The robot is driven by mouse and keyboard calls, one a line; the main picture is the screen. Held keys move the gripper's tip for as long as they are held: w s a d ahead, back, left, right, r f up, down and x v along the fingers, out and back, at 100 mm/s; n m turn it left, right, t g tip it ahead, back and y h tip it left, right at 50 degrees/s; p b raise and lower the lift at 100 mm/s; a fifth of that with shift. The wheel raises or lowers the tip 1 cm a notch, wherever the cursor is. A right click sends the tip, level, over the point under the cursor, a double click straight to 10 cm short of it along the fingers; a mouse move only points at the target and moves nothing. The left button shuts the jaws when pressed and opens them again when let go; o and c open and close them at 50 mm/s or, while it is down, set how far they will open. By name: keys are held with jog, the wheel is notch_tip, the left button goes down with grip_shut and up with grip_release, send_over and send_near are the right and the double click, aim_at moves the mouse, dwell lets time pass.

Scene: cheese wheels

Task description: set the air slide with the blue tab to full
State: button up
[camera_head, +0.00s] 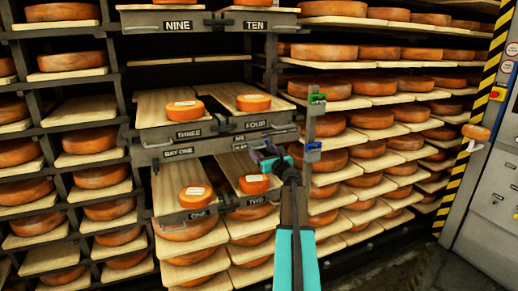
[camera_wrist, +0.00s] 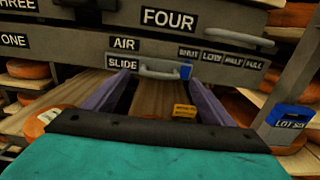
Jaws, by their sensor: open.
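The words LOW, HALF and FULL (camera_wrist: 254,64) run on to the right. My gripper (camera_wrist: 160,80) is open, its two purple fingers spread either side of the slide's handle, with nothing between them. I cannot tell how far the fingertips are from the slide. In the head view my gripper (camera_head: 268,157) is in front of the rack below drawer FOUR.
A blue LOT SIX holder (camera_wrist: 290,117) is on the post to the right; a green holder (camera_head: 317,98) is above it. Drawer TWO (camera_head: 254,212), pulled out with a cheese wheel (camera_head: 254,184), lies below my gripper. A long handle (camera_wrist: 238,37) juts out above the position words.

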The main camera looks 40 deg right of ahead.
aim_at(260, 148)
jog(key=shift+x, duration=2.25)
jog(key=c, duration=1.5)
